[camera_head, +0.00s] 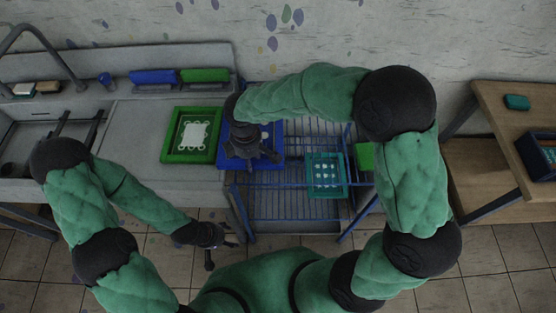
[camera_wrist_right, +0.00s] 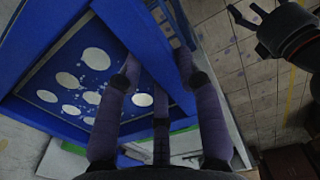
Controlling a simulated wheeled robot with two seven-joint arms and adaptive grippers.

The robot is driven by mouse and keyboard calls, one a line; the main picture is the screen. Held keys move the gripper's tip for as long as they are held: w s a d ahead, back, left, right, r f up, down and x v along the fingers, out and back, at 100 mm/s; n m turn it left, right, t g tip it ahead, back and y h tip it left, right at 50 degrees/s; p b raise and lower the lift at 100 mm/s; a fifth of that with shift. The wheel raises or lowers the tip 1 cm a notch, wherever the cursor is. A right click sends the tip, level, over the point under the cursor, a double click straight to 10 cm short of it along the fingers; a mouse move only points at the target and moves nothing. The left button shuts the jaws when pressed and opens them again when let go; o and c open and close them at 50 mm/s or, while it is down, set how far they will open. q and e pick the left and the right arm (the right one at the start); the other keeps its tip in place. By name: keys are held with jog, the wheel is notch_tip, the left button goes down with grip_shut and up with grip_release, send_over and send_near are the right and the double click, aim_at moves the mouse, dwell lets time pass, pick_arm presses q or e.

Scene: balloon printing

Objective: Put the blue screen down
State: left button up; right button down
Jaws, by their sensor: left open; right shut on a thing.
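The blue screen (camera_head: 276,152) is a blue frame whose mesh carries white ovals. In the head view it is over the left end of the wire rack, just right of the green screen. My right gripper (camera_head: 256,155) covers much of it from above. In the right wrist view the blue screen (camera_wrist_right: 120,100) fills the left and centre, and my right gripper's fingers (camera_wrist_right: 160,85) are shut on its frame edge. My left gripper (camera_head: 226,243) is open and empty, low in front of the bench; it also shows in the right wrist view (camera_wrist_right: 250,18).
The green screen (camera_head: 165,145) lies on the grey bench (camera_head: 135,187). A teal screen (camera_head: 312,187) lies on the wire rack (camera_head: 275,205). Blue (camera_head: 153,77) and green (camera_head: 204,75) items stand at the bench's back. A wooden table (camera_head: 500,110) is at the right.

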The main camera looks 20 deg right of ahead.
aim_at(273, 144)
jog(key=d+f, duration=0.2)
jog(key=w+d+f+b, duration=0.1)
jog(key=d+f, duration=0.1)
jog(key=w+d+f, duration=0.1)
jog(key=d+f, duration=0.1)
jog(key=d, duration=0.1)
jog(key=shift+w+d+f+b, duration=0.1)
jog(key=shift+w+f+b, duration=0.05)
jog(key=shift+f+b, duration=0.25)
jog(key=shift+d+f+b, duration=0.2)
jog(key=shift+f+b, duration=0.3)
jog(key=shift+f, duration=1.25)
jog(key=shift+f, duration=0.2)
jog(key=c, duration=0.8)
grip_release()
notch_tip(273, 144, up, 12)
jog(key=p, duration=0.3)
jog(key=shift+r, duration=0.15)
